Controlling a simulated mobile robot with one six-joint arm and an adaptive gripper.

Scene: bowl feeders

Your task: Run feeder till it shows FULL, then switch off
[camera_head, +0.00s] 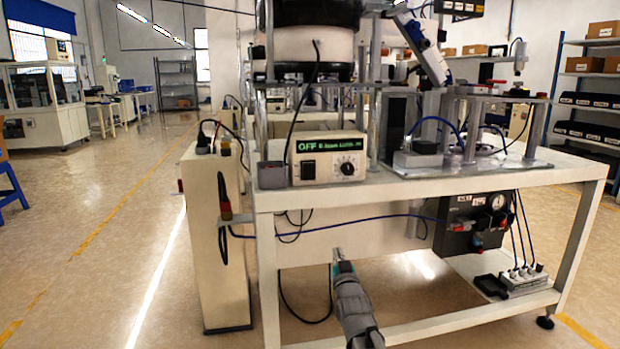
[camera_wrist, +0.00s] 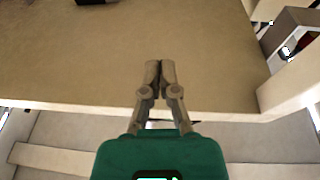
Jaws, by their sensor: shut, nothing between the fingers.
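The feeder controller (camera_head: 327,157) sits at the front left of the white workbench. Its green display (camera_head: 330,143) reads OFF at the left; the smaller text beside it is hard to read. A dark switch (camera_head: 308,171) and a round black knob (camera_head: 348,168) are on its front. The dark feeder bowl (camera_head: 318,40) stands above and behind it, cut off by the top edge. My gripper (camera_head: 338,256) is low in front of the bench, below the controller and apart from it. In the wrist view my gripper (camera_wrist: 160,66) is shut and empty. The controller does not show there.
The white bench top (camera_head: 480,182) has a rail and fixture on the right. A dark pneumatic panel (camera_head: 474,222) with a gauge hangs below. A beige cabinet (camera_head: 215,240) stands at the left. Loose cables hang under the bench.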

